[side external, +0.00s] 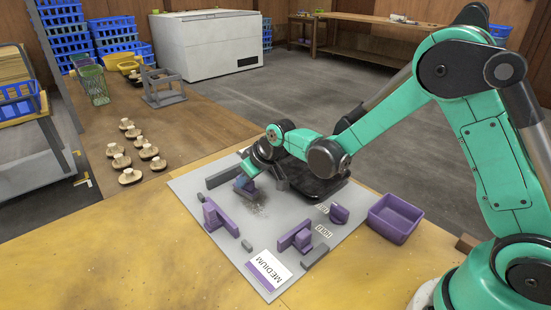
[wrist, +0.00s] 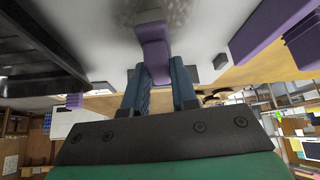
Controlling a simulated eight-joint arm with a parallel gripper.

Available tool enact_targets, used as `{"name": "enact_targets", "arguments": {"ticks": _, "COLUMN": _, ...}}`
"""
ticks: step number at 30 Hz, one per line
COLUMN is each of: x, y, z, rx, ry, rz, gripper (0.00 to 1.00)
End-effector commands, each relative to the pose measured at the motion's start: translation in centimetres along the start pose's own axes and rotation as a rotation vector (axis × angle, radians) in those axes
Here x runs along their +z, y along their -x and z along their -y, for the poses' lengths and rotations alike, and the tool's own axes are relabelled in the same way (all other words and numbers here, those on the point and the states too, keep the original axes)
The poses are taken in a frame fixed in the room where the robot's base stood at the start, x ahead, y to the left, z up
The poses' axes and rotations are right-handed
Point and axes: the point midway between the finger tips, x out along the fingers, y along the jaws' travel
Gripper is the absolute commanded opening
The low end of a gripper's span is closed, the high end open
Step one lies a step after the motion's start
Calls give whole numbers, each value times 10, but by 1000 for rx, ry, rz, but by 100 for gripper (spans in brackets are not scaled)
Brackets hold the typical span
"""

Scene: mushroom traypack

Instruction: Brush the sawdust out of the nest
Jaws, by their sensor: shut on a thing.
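My gripper (side external: 246,184) is low over the grey mat (side external: 205,180). In the wrist view its two blue fingers (wrist: 160,88) are shut on a purple brush-like tool (wrist: 153,50), whose wider end points away from the fingers. Pale speckled sawdust (side external: 257,208) lies on the mat just in front of the gripper. It also shows around the tool's far end in the wrist view (wrist: 185,12). Whether the tool touches the mat is unclear. A black tray-like piece (side external: 318,190) is partly behind my arm. I cannot tell which part is the nest.
A MEDIUM card (side external: 269,268) lies at the front. A purple bin (side external: 395,217) stands right of the mat. Several mushrooms (side external: 130,175) sit at left.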

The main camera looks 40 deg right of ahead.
Motion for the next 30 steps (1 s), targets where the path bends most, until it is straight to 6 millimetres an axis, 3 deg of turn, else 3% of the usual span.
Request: {"name": "enact_targets", "arguments": {"ticks": 30, "x": 75, "y": 49, "z": 18, "rx": 0, "ry": -1, "rz": 5, "gripper": 0}}
